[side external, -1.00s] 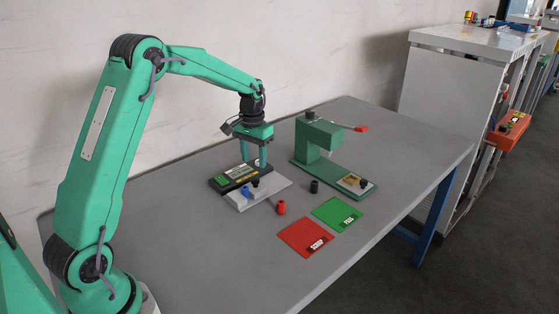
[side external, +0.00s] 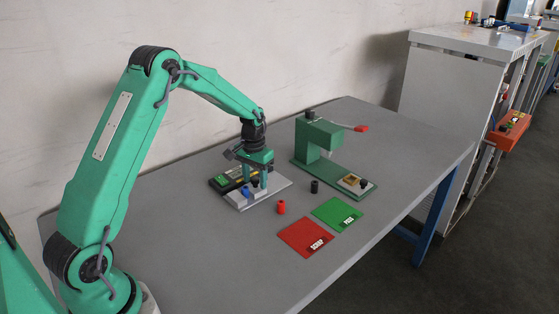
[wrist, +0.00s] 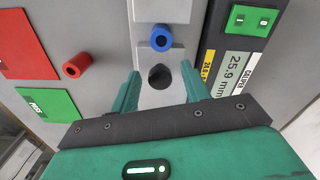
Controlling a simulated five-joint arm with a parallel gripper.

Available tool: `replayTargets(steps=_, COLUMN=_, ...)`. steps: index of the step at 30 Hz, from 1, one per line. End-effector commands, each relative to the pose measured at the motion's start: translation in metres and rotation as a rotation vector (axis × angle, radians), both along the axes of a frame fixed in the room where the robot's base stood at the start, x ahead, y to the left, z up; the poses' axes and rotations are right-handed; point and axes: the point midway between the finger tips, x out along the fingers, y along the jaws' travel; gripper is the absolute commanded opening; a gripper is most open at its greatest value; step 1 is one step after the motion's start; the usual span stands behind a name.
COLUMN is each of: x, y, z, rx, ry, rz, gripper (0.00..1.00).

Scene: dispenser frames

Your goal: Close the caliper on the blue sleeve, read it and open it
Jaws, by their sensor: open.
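The caliper (side external: 272,193) is a pale grey fixture beside a dark panel with a display (wrist: 232,73) that reads 25.9 mm in the wrist view. The blue sleeve (wrist: 159,37) stands on it between two pale blocks; it also shows in the side view (side external: 246,192). A black knob (wrist: 159,76) sits on the caliper's slide, just below the sleeve in the wrist view. My gripper (wrist: 158,88) is open, with one finger on each side of the knob and gaps visible to it. In the side view the fingers (side external: 256,179) partly hide the knob and panel.
A red sleeve (side external: 281,207) stands near the red scrap mat (side external: 300,236) and the green pass mat (side external: 332,211). A black sleeve (side external: 314,186) stands before a green press (side external: 318,138) with a red-tipped lever. The table's front left is clear.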

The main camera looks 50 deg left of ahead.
Motion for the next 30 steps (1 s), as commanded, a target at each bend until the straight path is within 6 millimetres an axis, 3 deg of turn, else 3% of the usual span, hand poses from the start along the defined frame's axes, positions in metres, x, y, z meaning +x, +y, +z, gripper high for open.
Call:
replayTargets(steps=4, x=0.0, y=0.0, z=0.0001, rx=0.0, ry=0.0, rz=0.0, gripper=0.43)
replayTargets(steps=9, x=0.0, y=0.0, z=0.0002, rx=0.0, ry=0.0, rz=0.0, gripper=0.09)
replayTargets(steps=11, x=0.0, y=0.0, z=0.0003, rx=0.0, ry=0.0, rz=0.0, gripper=0.0)
replayTargets(steps=24, x=-0.0026, y=0.0002, z=0.0012, rx=0.0, ry=-0.001, rz=0.0, gripper=0.0)
replayTargets(steps=25, x=-0.0025, y=0.0003, z=0.0012, rx=0.0, ry=-0.001, rz=0.0, gripper=0.3)
replayTargets(steps=27, x=-0.0026, y=0.0002, z=0.0012, rx=0.0, ry=-0.001, rz=0.0, gripper=0.44)
replayTargets(steps=30, x=-0.0025, y=0.0001, z=0.001, rx=0.0, ry=-0.001, rz=0.0, gripper=0.46)
